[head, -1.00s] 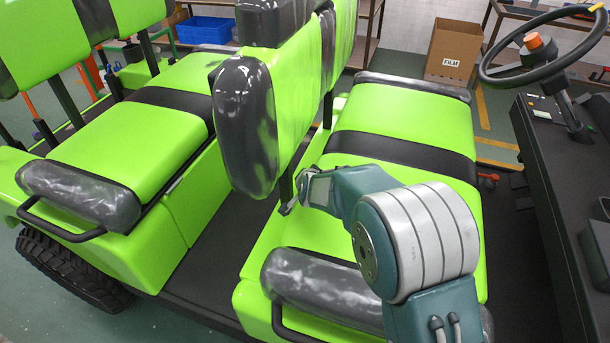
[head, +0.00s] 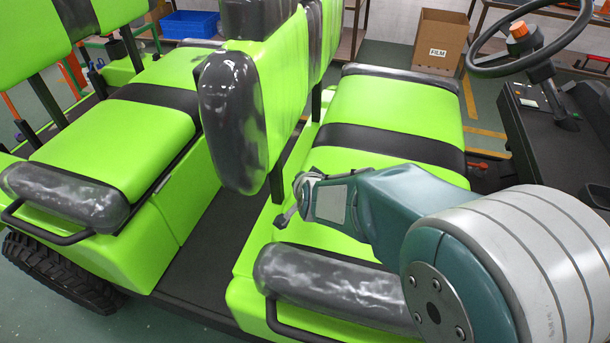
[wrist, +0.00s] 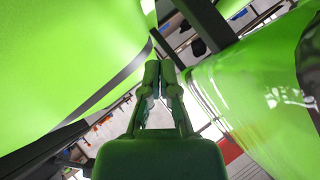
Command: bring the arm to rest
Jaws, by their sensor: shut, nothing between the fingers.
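My gripper (head: 284,219) is at the end of my teal and grey arm, above the left edge of the cart's front green seat (head: 395,110) in the head view. It is beside the lower end of the front seat's backrest (head: 262,90). In the wrist view my gripper (wrist: 160,78) has its two fingers close together with nothing held. Green cart panels pass close on both sides there. Whether the gripper touches the seat or the backrest post cannot be told.
The grey front armrest (head: 330,288) lies just below my arm. The steering wheel (head: 530,45) and dashboard stand at the right. A cardboard box (head: 440,42) and a blue bin (head: 190,25) are behind the cart. The cart floor (head: 215,240) between the seats is clear.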

